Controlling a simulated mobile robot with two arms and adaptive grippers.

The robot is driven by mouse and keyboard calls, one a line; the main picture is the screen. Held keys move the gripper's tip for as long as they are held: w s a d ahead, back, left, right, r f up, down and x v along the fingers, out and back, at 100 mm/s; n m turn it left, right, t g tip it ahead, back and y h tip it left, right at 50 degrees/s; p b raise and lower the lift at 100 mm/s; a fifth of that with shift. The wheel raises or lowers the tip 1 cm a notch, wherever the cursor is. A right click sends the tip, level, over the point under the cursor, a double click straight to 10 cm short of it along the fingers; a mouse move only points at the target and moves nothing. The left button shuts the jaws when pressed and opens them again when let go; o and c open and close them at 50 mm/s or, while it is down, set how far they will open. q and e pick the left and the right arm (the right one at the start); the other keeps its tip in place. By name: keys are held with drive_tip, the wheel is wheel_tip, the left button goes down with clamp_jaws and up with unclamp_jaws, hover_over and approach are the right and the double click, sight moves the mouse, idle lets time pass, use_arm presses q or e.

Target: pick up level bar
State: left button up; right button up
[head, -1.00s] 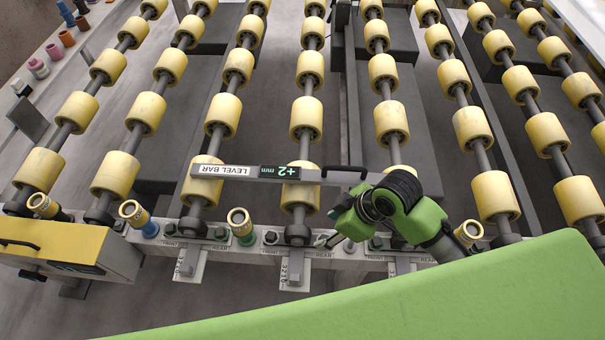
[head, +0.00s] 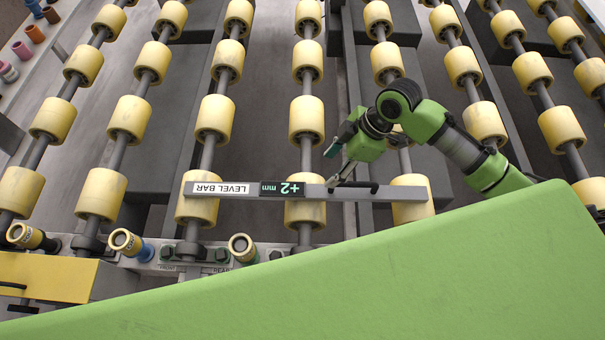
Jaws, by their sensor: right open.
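The level bar (head: 240,189) is a long grey bar with a white "LEVEL BAR" label, a display reading "+2 mm" and a black handle (head: 358,186). It lies across several yellow rollers in the middle of the head view. Nothing is between the fingers. My left gripper is not in view.
Rows of yellow rollers (head: 306,118) on dark shafts fill the scene, with gaps between them. A yellow box (head: 50,272) sits at lower left. Coloured small parts (head: 37,33) line the upper left.

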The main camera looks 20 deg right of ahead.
drive_tip(key=p, duration=0.2)
approach(307, 190)
drive_tip(key=f, duration=0.2)
drive_tip(key=shift+s+a+f, duration=0.2)
drive_tip(key=shift+a+f, duration=0.15)
drive_tip(key=shift+w+f, duration=0.15)
drive_tip(key=shift+f, duration=0.15)
drive_tip(key=shift+a+p+x, duration=0.2)
drive_tip(key=shift+p+x, duration=0.2)
drive_tip(key=shift+x, duration=1.55)
drive_tip(key=shift+w+a+f+p, duration=0.15)
drive_tip(key=shift+a+f+p, duration=0.15)
drive_tip(key=shift+f, duration=0.25)
drive_tip(key=c, duration=1.3)
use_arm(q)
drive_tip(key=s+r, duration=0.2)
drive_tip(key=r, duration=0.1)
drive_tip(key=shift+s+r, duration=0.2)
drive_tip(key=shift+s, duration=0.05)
use_arm(e)
clamp_jaws()
